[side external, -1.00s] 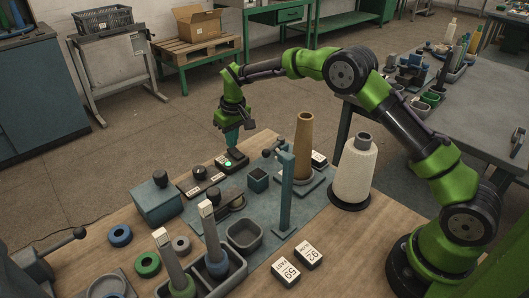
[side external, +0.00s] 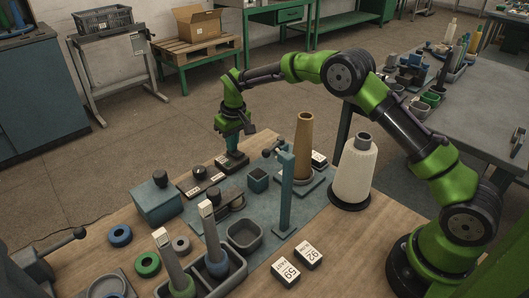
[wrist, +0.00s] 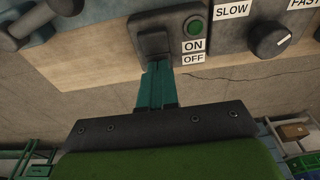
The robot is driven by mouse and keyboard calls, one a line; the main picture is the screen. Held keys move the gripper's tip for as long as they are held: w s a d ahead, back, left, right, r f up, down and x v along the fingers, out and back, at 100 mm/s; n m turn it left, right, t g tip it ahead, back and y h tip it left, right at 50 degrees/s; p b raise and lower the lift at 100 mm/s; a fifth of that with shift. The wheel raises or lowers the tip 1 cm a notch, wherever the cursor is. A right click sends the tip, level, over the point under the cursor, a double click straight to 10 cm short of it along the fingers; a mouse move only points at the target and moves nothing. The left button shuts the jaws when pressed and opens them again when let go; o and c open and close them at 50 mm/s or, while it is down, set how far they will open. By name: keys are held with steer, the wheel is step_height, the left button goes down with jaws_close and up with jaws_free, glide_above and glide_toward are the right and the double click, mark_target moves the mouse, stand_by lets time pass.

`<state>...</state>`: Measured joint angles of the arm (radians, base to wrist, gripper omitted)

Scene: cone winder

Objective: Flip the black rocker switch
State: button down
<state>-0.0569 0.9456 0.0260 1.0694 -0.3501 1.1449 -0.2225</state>
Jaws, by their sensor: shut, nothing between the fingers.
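The black rocker switch (wrist: 153,43) sits in a dark box beside ON and OFF labels, at the top centre of the wrist view. A round green lamp (wrist: 194,26) is next to it and looks dark. In the side view the switch box (side external: 233,163) stands at the far edge of the bench mat. My gripper (wrist: 158,66) is shut and empty, its teal fingertips at the near, lower edge of the rocker. In the side view my gripper (side external: 232,151) points down just over the box. Whether the tips touch the rocker I cannot tell.
A dial (wrist: 269,40) with SLOW and FAST labels is right of the switch in the wrist view. In the side view, a blue box (side external: 157,203), a brown cone (side external: 304,145), a white yarn cone (side external: 355,172) and a teal post (side external: 287,190) stand nearby.

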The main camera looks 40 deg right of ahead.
mark_target(236, 153)
step_height(236, 153, up, 7)
stand_by(0.8)
steer(key=shift+s+a+f+m, duration=0.1)
steer(key=shift+s+f+m, duration=0.2)
steer(key=shift+s+f, duration=0.6)
steer(key=s+r+m+t, duration=0.1)
steer(key=s+r, duration=0.4)
steer(key=s, duration=0.6)
steer(key=s+r+m+t+y, duration=0.1)
steer(key=s+r, duration=0.4)
steer(key=s, duration=0.6)
steer(key=s+r+m+t+y, duration=0.1)
steer(key=s+r+t, duration=0.2)
steer(key=s, duration=0.8)
step_height(236, 153, up, 2)
steer(key=shift+s+d+r, duration=0.2)
steer(key=shift+d, duration=0.2)
steer(key=c, duration=1.8)
jaws_free()
